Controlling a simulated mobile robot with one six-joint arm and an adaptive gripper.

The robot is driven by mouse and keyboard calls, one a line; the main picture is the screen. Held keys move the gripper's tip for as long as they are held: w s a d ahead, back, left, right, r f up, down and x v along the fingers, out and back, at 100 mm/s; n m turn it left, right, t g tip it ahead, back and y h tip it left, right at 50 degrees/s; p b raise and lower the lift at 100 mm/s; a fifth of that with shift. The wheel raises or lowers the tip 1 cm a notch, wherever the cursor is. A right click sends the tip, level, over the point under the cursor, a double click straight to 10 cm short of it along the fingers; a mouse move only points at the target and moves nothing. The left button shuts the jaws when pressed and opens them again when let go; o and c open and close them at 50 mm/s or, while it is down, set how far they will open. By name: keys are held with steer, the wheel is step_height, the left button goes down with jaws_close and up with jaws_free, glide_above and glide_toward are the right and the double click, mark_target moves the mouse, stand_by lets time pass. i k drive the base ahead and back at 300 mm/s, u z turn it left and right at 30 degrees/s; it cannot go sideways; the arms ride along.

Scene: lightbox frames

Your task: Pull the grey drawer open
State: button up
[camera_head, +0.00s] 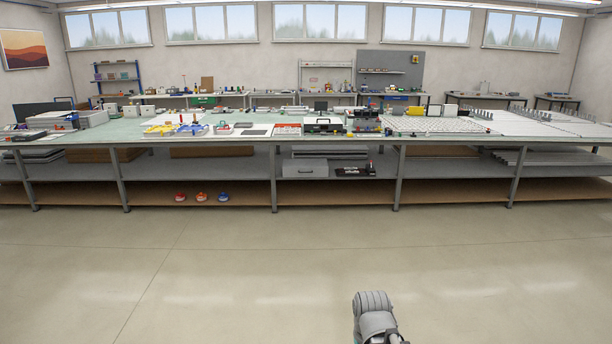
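The grey drawer (325,173) appears as a light grey box with a small dark handle. It sits on the middle shelf under the long workbench, near the centre of the view. Its front looks shut, though it is small at this distance. Part of my arm, a grey rounded link, shows at the bottom edge, right of centre. My gripper's fingers are not visible. The arm is far from the drawer, with open floor between them.
The long workbench (92,137) spans the room, its top crowded with tools, trays and boxes. A dark tray (354,171) lies right of the drawer. Red, orange and blue items (202,197) sit on the bottom shelf. The floor (220,270) in front is clear.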

mark_target(287, 171)
steer(key=z, duration=0.05)
steer(key=i, duration=4.95)
